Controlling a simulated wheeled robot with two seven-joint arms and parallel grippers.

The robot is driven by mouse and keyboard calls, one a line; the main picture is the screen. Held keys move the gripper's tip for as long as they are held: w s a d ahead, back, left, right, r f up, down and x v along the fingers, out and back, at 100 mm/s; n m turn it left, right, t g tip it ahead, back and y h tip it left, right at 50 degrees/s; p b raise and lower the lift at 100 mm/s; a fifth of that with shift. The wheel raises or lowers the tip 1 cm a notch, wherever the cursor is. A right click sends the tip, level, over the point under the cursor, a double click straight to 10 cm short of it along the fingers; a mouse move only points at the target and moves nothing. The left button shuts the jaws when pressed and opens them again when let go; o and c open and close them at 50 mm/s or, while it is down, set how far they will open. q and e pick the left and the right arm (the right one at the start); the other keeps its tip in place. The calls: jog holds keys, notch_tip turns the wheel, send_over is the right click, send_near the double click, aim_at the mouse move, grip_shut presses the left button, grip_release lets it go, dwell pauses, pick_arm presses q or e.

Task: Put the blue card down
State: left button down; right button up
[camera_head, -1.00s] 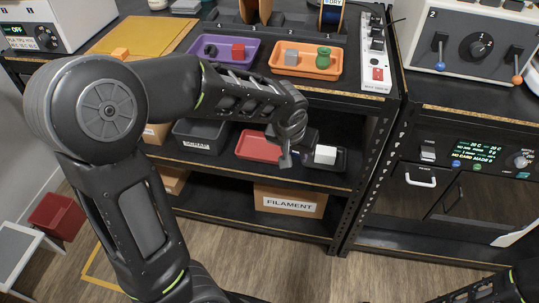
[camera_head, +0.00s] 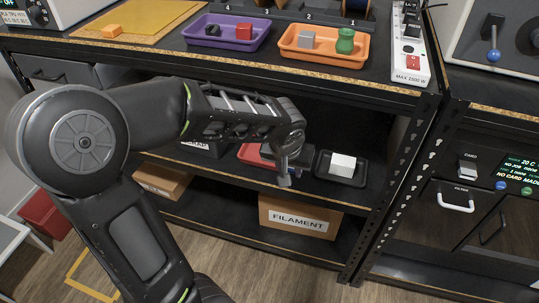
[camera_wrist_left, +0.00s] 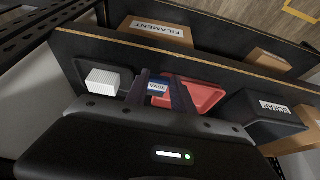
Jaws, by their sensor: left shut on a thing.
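The blue card (camera_wrist_left: 157,88) with a white label shows between the two fingers of my left gripper (camera_wrist_left: 157,80) in the left wrist view. My left gripper is shut on it. In the head view my left gripper (camera_head: 285,178) points down over the middle shelf, between a red tray (camera_head: 250,153) and a black tray with a white block (camera_head: 342,163). The card cannot be made out in the head view. In the left wrist view the red tray (camera_wrist_left: 207,93) lies just right of the fingers and the white block (camera_wrist_left: 103,80) left of them. My right gripper is out of view.
A grey bin labelled SCRAP (camera_wrist_left: 262,118) stands beyond the red tray. A FILAMENT box (camera_head: 298,219) sits on the lower shelf. The worktop edge (camera_head: 300,79) overhangs above, with a purple tray (camera_head: 222,40) and an orange tray (camera_head: 325,53) on it. A shelf post (camera_head: 400,180) stands right.

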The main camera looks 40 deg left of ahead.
pick_arm(q)
jog(key=w+a+f, duration=0.1)
jog(key=a+f, duration=0.1)
jog(key=a, duration=0.1)
jog(key=w+a+f, duration=0.1)
jog(key=w+a, duration=0.1)
jog(key=a, duration=0.1)
jog(key=w+a+f+b, duration=0.1)
jog(key=w+a+f, duration=0.1)
jog(key=a, duration=0.1)
jog(key=shift+a+f, duration=0.2)
jog(key=shift+f, duration=0.1)
jog(key=shift+w+a+f+b, duration=0.2)
jog(key=shift+w+a+f, duration=0.1)
jog(key=shift+a+f, duration=0.3)
jog(key=shift+w+a+f+b, duration=0.2)
jog(key=shift+w+a+f, duration=0.1)
jog(key=shift+a+f, duration=0.25)
jog(key=shift+r, duration=0.1)
jog(key=c, duration=1.1)
grip_release()
jog(key=shift+f, duration=0.2)
